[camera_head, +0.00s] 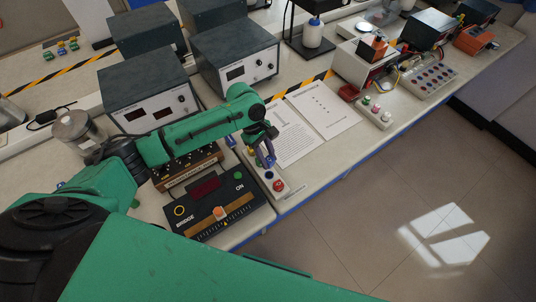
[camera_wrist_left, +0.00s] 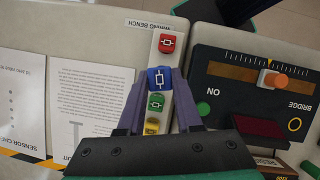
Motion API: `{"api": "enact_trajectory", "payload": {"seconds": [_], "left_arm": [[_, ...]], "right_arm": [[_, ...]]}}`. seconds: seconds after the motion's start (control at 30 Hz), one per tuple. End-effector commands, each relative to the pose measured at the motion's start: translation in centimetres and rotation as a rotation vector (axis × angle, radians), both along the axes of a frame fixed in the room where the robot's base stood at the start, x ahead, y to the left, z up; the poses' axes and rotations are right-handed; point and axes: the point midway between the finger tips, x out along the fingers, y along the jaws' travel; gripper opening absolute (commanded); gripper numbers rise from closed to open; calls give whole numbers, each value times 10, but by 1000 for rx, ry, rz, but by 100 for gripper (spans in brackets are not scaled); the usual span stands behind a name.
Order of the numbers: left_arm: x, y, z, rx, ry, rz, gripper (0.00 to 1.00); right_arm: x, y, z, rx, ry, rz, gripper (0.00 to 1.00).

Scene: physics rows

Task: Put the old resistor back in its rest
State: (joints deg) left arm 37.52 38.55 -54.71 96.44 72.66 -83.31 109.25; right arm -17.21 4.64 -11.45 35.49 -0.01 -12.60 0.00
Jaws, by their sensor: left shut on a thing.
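My left gripper (camera_head: 264,160) is over the white strip (camera_head: 284,194) beside the bridge box. In the left wrist view its two purple fingers (camera_wrist_left: 160,84) are shut on a blue block with a white resistor sign (camera_wrist_left: 159,78). The block is over the strip, in line with a red block (camera_wrist_left: 167,43) at the far end and a green block (camera_wrist_left: 156,103) and a yellow block (camera_wrist_left: 152,127) nearer my wrist. The blue block looks larger than the others; whether it touches the strip I cannot tell. My right gripper is not in view.
The black bridge box (camera_head: 219,205), with display and orange slider knob (camera_head: 220,213), stands close beside the strip. Printed sheets (camera_head: 291,137) lie flat on the other side. Grey instruments (camera_head: 147,91) stand behind. The bench's front edge is near the strip.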

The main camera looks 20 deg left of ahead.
Motion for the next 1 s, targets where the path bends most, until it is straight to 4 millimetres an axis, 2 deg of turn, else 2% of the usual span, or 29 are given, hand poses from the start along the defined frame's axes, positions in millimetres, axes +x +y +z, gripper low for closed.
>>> {"api": "enact_trajectory", "payload": {"seconds": [0.03, 0.4, 0.5, 0.67, 1.0], "left_arm": [[0, 0, -11, 0, -1, -2, 0], [0, 1, -43, 2, -1, -4, 0], [0, 0, -46, 1, 1, -2, 0], [0, 0, -53, 0, 1, -4, 0], [0, 0, -54, 1, 0, -4, 0]], "right_arm": [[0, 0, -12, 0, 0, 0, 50], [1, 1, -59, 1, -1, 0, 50], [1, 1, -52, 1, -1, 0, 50], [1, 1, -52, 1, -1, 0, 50], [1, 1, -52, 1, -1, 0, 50]]}}
